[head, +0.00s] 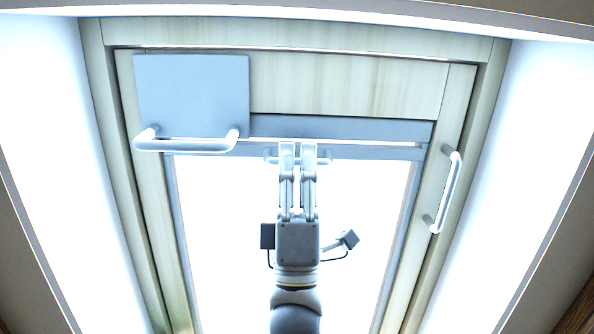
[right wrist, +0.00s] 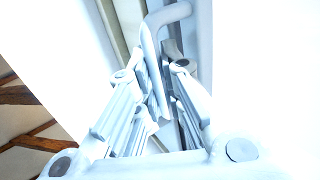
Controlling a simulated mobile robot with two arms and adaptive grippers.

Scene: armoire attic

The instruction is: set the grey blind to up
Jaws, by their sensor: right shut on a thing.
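The grey blind (head: 375,151) shows as a narrow rail across the top of the bright window opening, just under a blue-grey band (head: 340,128). A small handle (head: 270,158) sits at the middle of the rail. My right gripper (head: 298,150) reaches up to this handle and is shut on it, its fingers covering the handle's middle. The right wrist view shows a pale bent bar (right wrist: 168,18) running between the fingers (right wrist: 152,75). The opening below the rail is bright and uncovered. My left gripper is not in view.
A square grey panel (head: 192,95) with a wide handle (head: 187,145) hangs at the upper left. Another handle (head: 449,190) stands out from the pale wooden frame (head: 462,100) on the right. Bright sloping walls flank the window.

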